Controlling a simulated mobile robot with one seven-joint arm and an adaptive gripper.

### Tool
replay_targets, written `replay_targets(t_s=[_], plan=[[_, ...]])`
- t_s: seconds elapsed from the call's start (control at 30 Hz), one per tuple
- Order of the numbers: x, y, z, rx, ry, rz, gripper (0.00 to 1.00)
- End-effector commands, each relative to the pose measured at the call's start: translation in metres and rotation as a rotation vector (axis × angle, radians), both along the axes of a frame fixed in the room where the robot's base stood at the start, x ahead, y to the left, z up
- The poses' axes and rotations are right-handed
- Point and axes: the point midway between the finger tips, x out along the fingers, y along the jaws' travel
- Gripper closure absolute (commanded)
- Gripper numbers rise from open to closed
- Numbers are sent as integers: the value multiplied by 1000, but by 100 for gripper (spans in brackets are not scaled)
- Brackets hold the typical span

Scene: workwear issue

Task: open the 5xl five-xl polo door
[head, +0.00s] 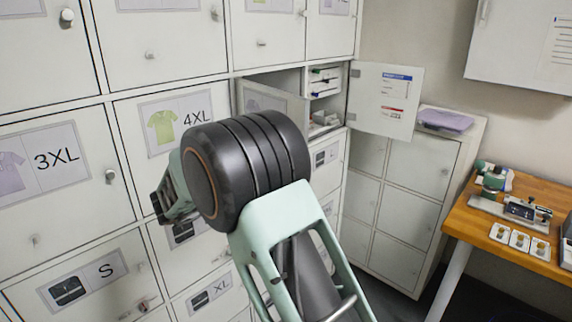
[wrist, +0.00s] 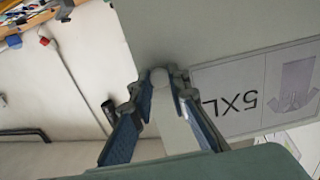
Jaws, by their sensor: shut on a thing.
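The 5XL door (wrist: 220,40) fills the right of the wrist view, with its label (wrist: 262,92) of a grey polo upside down. In the head view a door (head: 285,101) stands partly open above my wrist. It appears to be the same one, but its label is mostly hidden. My gripper (wrist: 162,84) is shut on the door's round pale knob (wrist: 160,73), one finger on each side.
An opened compartment (head: 325,62) holds small items. Its other door (head: 384,98), bearing blue and red stickers, stands wide open to the right. The 4XL door (head: 150,130) and 3XL door (head: 60,195) are closed. A wooden workbench (head: 470,220) with tools stands at the right.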

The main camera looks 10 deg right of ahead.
Motion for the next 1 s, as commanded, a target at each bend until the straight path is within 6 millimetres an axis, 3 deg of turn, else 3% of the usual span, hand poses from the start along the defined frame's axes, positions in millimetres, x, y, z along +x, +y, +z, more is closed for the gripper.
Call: replay_targets(t_s=[0.4,0.43,0.57,0.87,1.0], plan=[[0,1,2,0,-4,0,100],[0,1,2,0,-4,0,81],[0,1,2,-1,-3,0,67],[0,2,1,0,-1,0,67],[-6,15,0,0,-1,1,67]])
